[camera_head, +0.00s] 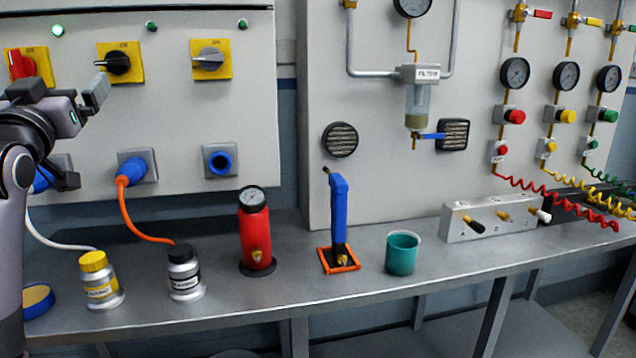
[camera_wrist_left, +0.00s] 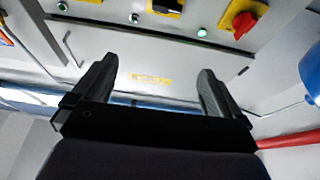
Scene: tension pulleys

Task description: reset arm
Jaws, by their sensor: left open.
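My left gripper (camera_head: 82,137) comes in from the left edge in the head view, in front of the left wall panel (camera_head: 180,110). Its two fingers are spread wide, one above the other, with nothing between them. In the left wrist view the gripper (camera_wrist_left: 155,82) also shows open and empty, with the panel beyond it and a small yellow label (camera_wrist_left: 151,79) seen between the fingers. My right gripper is in neither view.
Near the gripper are a red knob (camera_head: 20,64), a black knob (camera_head: 118,62) and a blue socket plug (camera_head: 132,169) with an orange hose. Yellow-capped (camera_head: 98,282) and black-capped (camera_head: 184,274) bottles and a red cylinder (camera_head: 256,235) stand on the bench (camera_head: 330,300) below.

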